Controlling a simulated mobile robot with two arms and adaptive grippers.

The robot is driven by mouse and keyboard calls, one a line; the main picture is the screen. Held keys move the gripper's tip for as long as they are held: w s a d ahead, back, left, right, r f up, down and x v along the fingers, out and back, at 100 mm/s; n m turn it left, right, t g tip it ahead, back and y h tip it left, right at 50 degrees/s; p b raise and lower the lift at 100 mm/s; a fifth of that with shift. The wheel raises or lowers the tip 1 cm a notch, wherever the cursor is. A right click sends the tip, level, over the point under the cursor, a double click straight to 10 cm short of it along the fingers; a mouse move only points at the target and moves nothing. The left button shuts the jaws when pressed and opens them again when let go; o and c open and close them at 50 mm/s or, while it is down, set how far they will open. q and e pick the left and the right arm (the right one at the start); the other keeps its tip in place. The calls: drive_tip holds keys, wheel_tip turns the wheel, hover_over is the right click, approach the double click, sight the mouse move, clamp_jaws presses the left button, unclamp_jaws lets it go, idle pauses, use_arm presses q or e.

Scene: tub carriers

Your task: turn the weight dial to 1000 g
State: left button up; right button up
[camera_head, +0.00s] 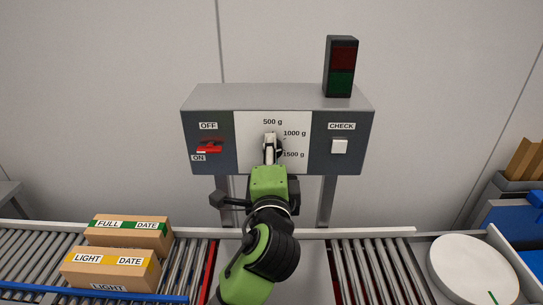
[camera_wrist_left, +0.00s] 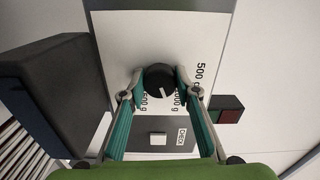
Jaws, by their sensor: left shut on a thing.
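The black weight dial (camera_wrist_left: 159,82) sits on a white plate (camera_wrist_left: 122,47) marked 500 g, 1000 g and 1500 g. My left gripper (camera_head: 269,141) is in front of the dial and hides most of it in the head view. In the left wrist view its two fingers (camera_wrist_left: 160,86) are shut on the dial's opposite sides. A pale pointer line on the dial points down and slightly right there, toward the side with the 1000 g and 1500 g labels. The fingers partly cover these labels, so I cannot tell the exact setting. My right gripper is not in view.
The grey control box (camera_head: 190,92) also carries a red OFF/ON switch (camera_head: 209,147) and a white CHECK button (camera_head: 339,146). A dark red and green lamp (camera_head: 341,67) stands on top. Below are roller conveyors with boxes (camera_head: 110,268) at left and a round white plate (camera_head: 472,268) at right.

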use_arm(q)
drive_tip(key=shift+f+n, duration=0.15)
drive_tip(key=shift+n, duration=0.75)
drive_tip(key=o, duration=1.1)
drive_tip(key=s, duration=1.2)
